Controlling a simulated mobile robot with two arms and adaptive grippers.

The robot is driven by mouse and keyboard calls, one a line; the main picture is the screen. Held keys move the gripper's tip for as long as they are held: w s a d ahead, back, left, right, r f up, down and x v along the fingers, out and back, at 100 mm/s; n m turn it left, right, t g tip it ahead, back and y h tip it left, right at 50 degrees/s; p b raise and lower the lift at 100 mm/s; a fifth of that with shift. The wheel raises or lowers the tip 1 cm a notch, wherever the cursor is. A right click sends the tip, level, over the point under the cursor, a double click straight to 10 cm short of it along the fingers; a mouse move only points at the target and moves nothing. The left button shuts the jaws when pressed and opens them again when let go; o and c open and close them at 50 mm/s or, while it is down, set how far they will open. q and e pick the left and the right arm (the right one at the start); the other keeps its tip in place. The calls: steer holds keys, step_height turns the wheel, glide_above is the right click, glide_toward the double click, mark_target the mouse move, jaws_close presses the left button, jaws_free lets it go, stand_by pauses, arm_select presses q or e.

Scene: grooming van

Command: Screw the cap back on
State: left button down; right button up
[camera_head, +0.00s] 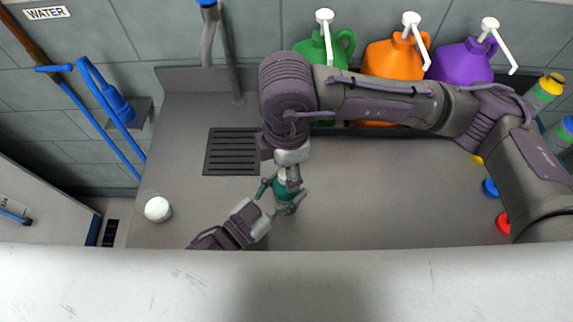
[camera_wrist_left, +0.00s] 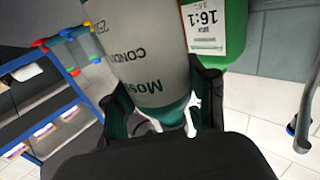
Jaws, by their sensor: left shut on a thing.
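My left gripper (camera_head: 272,196) comes in from the lower left over the grey counter and is shut on a bottle. The bottle (camera_wrist_left: 155,60) fills the middle of the left wrist view, with a grey body, dark lettering and a teal band, between the two fingers (camera_wrist_left: 160,112). In the head view only a small teal part (camera_head: 281,189) shows between the grippers. My right gripper (camera_head: 289,184) reaches down from above and its fingers overlap the bottle there. Whether it grips anything is hidden. I cannot make out a cap at the bottle.
A white round object (camera_head: 158,209) sits at the counter's left end. A drain grate (camera_head: 232,151) lies left of my right wrist. Green (camera_head: 309,50), orange (camera_head: 392,58) and purple (camera_head: 462,62) pump jugs stand at the back. Blue (camera_head: 490,187) and red (camera_head: 503,223) round items are at right.

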steer(key=shift+r, duration=2.25)
steer(key=shift+c, duration=0.4)
